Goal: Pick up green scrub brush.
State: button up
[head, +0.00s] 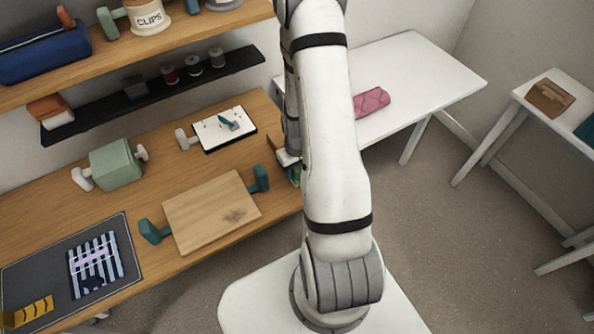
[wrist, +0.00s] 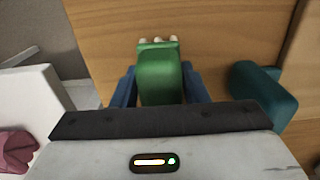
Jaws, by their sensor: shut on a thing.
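The green scrub brush (wrist: 160,78) is in the middle of the wrist view, with pale bristle tips at its far end. My gripper (wrist: 158,85) is shut on it, with a blue finger on each side. Behind the brush is the brown wood of the workbench; I cannot tell whether the brush touches it. In the head view a small bit of the green brush (head: 295,174) shows at the bench's right end, mostly hidden by my arm.
A wooden board with teal handles (head: 205,215) lies just left of my gripper. A white table (head: 430,75) with a pink roll (head: 371,101) stands behind my arm.

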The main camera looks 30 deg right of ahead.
jog(key=shift+r, duration=0.15)
notch_tip(320, 180, up, 10)
jog(key=shift+f+b, duration=0.15)
jog(key=shift+b, duration=0.65)
jog(key=o, duration=0.5)
jog(key=c, duration=0.5)
jog(key=shift+s, duration=0.1)
